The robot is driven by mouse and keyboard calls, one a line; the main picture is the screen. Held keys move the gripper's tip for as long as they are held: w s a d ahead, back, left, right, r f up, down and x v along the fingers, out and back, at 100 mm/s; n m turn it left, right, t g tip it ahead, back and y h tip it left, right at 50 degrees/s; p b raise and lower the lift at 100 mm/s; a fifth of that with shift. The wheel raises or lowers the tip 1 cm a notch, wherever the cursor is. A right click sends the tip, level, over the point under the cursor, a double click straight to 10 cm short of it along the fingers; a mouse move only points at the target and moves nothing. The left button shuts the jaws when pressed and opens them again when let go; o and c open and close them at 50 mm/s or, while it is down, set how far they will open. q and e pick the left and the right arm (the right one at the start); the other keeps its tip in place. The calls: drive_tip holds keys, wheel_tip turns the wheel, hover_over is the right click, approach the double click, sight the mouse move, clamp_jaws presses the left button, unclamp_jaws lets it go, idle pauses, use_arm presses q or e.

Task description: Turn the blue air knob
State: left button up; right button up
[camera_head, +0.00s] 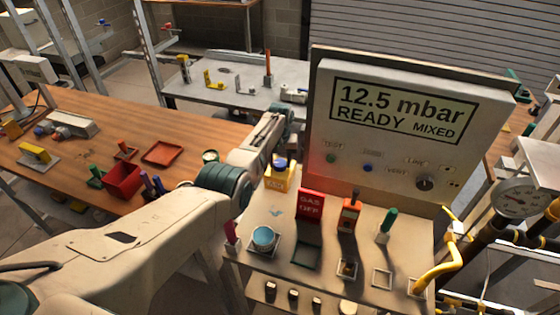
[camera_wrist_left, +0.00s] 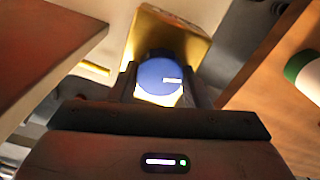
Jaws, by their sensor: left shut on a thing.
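The blue air knob (camera_wrist_left: 158,78) sits on the face of a yellow block in the left wrist view. It is round with a white mark pointing right. My left gripper (camera_wrist_left: 163,90) has one finger on each side of the knob and is shut on it. In the head view the blue knob (camera_head: 280,162) shows small on top of the yellow block (camera_head: 279,180), at the left of the panel. My left arm reaches to it from the lower left, and its fingers are hard to make out there. My right gripper is not in view.
A grey panel (camera_head: 398,150) reading "12.5 mbar READY MIXED" stands right of the block. A yellow pipe (camera_head: 436,267) bends at the right.

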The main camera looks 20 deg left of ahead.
sight(280, 163)
use_arm(q)
drive_tip(key=shift+r, duration=0.1)
idle(0.3)
drive_tip(key=o, duration=1)
drive_tip(key=shift+c, duration=0.2)
wheel_tip(280, 163, up, 11)
drive_tip(key=b, duration=0.2)
